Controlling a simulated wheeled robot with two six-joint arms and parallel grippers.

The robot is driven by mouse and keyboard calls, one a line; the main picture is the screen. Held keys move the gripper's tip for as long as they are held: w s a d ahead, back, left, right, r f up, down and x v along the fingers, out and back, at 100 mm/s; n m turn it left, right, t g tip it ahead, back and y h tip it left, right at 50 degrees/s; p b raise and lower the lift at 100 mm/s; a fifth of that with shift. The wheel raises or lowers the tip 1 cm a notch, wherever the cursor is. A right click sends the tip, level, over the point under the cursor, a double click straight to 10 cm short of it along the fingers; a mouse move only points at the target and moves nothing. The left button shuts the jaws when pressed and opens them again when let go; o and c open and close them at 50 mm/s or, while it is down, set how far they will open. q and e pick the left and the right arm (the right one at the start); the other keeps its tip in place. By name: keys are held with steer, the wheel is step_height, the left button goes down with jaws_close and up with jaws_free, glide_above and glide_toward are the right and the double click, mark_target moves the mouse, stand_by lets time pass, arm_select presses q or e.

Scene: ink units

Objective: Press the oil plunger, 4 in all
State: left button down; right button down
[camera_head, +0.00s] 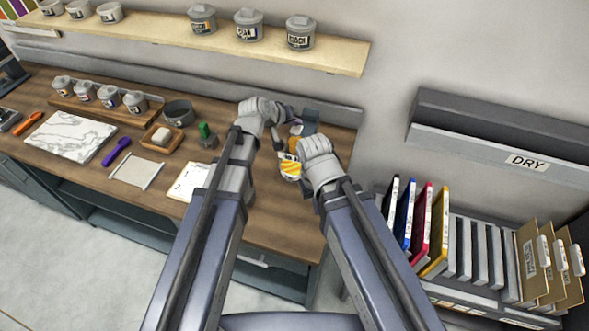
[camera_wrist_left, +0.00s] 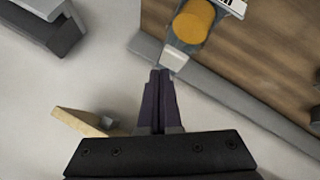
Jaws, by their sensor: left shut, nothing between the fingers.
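The oil unit stands at the back right of the wooden bench. Its dark blue-grey upright (camera_head: 310,118) and orange body (camera_head: 296,142) show between my arms. The wrist view shows an orange cylinder (camera_wrist_left: 194,21) and a pale grey block (camera_wrist_left: 174,57), possibly the plunger top. My left gripper (camera_head: 279,143) is at the unit's left side, shut and empty. In the wrist view its closed fingers (camera_wrist_left: 160,75) end close to the pale block; whether they touch it is unclear. My right arm's wrist is in front of the unit; its fingers are hidden.
A yellow-striped round piece (camera_head: 290,167) sits between my wrists. A green-topped item (camera_head: 206,135), a wooden tray (camera_head: 160,138), a dark bowl (camera_head: 178,112) and a paper sheet (camera_head: 187,181) lie to the left. A shelf (camera_head: 340,55) with jars hangs above. A rack (camera_head: 480,250) stands right.

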mark_target(295, 131)
arm_select(q)
steer(key=shift+f, duration=0.1)
stand_by(0.4)
steer(key=shift+f+b, duration=0.35)
steer(key=shift+b, duration=0.1)
steer(key=shift+f+b, duration=0.45)
steer(key=shift+b, duration=0.05)
stand_by(0.6)
steer(key=shift+r+p, duration=0.95)
step_height(295, 131, up, 6)
steer(key=p, duration=0.6)
stand_by(2.3)
